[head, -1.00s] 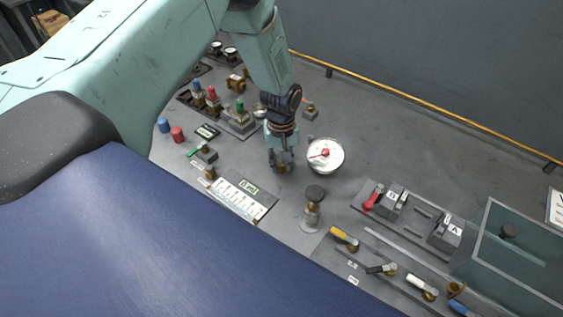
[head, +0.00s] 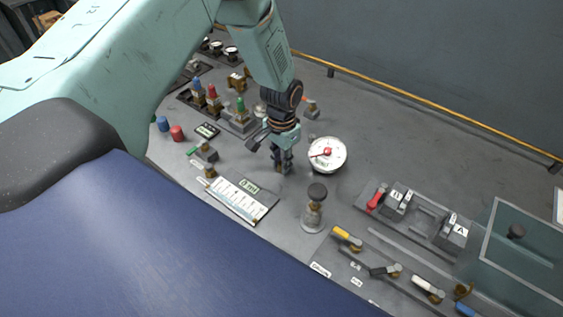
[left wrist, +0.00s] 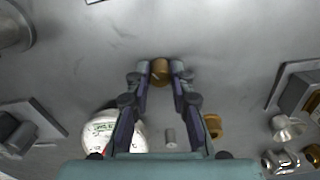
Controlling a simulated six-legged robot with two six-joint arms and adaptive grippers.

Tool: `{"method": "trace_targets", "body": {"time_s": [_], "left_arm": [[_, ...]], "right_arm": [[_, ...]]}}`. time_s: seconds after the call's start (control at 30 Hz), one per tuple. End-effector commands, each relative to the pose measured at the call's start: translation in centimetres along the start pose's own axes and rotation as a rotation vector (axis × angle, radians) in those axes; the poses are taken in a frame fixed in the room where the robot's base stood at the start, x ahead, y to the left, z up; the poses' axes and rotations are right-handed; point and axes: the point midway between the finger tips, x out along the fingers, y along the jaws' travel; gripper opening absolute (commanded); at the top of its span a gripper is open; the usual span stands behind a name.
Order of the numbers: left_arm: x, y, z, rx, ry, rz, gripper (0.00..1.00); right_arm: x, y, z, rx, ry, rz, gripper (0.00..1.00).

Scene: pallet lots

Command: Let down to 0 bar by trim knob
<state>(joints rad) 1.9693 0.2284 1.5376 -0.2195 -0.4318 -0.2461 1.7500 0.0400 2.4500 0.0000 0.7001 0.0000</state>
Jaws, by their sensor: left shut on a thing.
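My left gripper (head: 283,167) reaches down to the bench just left of the round white gauge (head: 327,153). Its fingers are shut on a small brass knob, which I take to be the trim knob; in the left wrist view the knob (left wrist: 160,70) sits between the fingertips (left wrist: 160,78). In the head view the fingers mostly hide it. The gauge has a red hub and a red needle pointing left; its scale is too small to read. The gauge also shows in the left wrist view (left wrist: 98,137), partly hidden by the gripper. My right gripper is not in view.
A dark-topped plunger (head: 314,208) stands right of the gripper. A white labelled card with a small display (head: 238,198) lies in front. Valves with blue, red and green tops (head: 213,100) stand at left, coloured levers (head: 347,238) at front right. Bench behind the gauge is clear.

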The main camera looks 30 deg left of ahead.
Motion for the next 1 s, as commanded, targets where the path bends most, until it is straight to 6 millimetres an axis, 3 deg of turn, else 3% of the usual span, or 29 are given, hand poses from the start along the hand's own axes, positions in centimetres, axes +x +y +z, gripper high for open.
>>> {"method": "trace_targets", "body": {"time_s": [0.5,1.0], "left_arm": [[0.0,-0.1,-0.3,0.445,0.009,-0.004,0.0],[-0.1,-0.1,-0.3,0.634,0.009,-0.005,0.0]], "right_arm": [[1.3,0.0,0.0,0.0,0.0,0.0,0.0],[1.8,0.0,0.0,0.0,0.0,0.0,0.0]]}}
